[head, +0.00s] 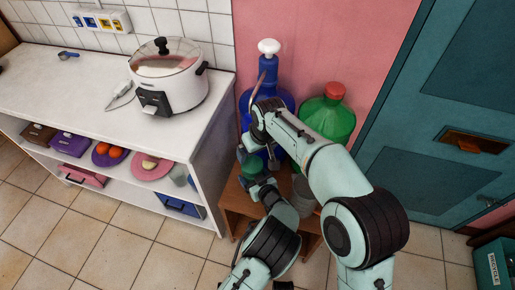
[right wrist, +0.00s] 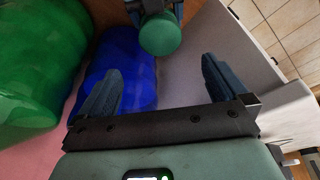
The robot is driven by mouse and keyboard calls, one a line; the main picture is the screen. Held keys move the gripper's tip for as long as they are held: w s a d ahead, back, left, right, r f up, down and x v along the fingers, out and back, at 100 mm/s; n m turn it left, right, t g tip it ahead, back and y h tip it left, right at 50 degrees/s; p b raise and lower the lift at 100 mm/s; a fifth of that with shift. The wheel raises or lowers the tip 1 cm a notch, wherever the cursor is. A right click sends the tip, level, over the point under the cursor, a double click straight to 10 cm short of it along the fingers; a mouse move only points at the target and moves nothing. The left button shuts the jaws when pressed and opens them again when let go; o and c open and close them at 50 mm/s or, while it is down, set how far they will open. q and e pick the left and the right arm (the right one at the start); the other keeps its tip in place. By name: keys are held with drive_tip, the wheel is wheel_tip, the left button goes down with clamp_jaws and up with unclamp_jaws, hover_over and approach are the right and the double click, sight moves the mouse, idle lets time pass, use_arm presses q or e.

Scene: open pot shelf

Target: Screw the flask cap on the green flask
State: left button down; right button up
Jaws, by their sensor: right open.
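A small green flask (head: 252,166) shows partly in the head view, low in front of the blue jug. Its rounded green end (right wrist: 160,34) shows in the right wrist view. I cannot tell whether that end is a cap. My left gripper (head: 258,184) appears closed around the flask from below, largely hidden by dark links. My right gripper (head: 258,150) is above the flask. In the right wrist view its two fingers (right wrist: 158,88) are wide apart with nothing between them, and the green end lies beyond the tips. I cannot make out a separate flask cap.
A blue jug (head: 272,72) with a white cap and a big green jug (head: 328,112) with a red cap stand behind my arms on a wooden stand (head: 230,205). A grey pot (head: 302,190) is beside them. A white counter (head: 85,95) with a rice cooker is at left.

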sight(252, 164)
drive_tip(key=x, duration=1.1)
drive_tip(key=shift+f, duration=0.35)
drive_tip(key=c, duration=1.1)
drive_tip(key=o, duration=1.1)
drive_tip(key=shift+r, duration=2.3)
